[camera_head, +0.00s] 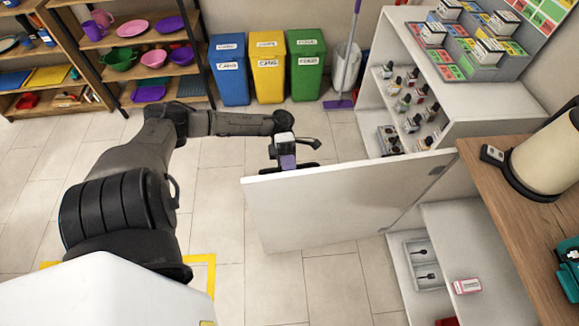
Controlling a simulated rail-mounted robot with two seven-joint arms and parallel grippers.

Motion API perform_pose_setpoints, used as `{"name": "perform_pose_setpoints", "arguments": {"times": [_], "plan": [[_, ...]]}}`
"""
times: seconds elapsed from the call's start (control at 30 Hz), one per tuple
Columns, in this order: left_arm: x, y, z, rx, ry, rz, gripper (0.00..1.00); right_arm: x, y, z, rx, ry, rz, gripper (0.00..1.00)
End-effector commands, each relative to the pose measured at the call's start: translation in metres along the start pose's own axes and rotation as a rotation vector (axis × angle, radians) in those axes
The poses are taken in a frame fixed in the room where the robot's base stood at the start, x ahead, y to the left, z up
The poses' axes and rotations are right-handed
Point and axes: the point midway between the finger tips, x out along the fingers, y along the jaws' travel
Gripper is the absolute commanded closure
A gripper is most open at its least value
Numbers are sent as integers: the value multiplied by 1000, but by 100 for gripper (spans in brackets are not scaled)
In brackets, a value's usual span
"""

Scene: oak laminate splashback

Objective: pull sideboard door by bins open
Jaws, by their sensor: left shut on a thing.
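The white sideboard door (335,200) stands wide open, swung out from the sideboard (465,245) with its inner face toward me. Its free edge is at the left, near the middle of the view. My left gripper (286,165) is at the far side of the door near that free edge, shut on the door. The fingertips and any handle there are hidden behind the panel. The bins, blue (229,70), yellow (267,68) and green (305,64), stand beyond the door at the back. My right gripper is not in view.
Inside the sideboard are a grey tray (427,265) and a small pink-and-white box (466,286). A beige cylindrical appliance (545,158) stands on the wooden top. A white shelf unit (470,90) with bottles is behind the door. Tiled floor is clear at lower middle.

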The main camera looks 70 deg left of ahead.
Motion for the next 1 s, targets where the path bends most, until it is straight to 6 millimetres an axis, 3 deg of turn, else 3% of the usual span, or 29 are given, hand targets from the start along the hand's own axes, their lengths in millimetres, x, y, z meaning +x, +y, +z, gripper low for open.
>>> {"name": "perform_pose_setpoints", "arguments": {"times": [0.2,0.23,0.47,0.77,1.0], "plan": [[0,-1,0,1,0,-1,100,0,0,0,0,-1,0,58],[0,-1,0,1,1,-1,72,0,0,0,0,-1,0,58],[0,0,0,1,1,-1,50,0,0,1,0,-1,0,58],[-2,0,0,0,1,0,49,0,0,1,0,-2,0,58],[-32,0,1,1,-3,1,49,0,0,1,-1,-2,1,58]]}}
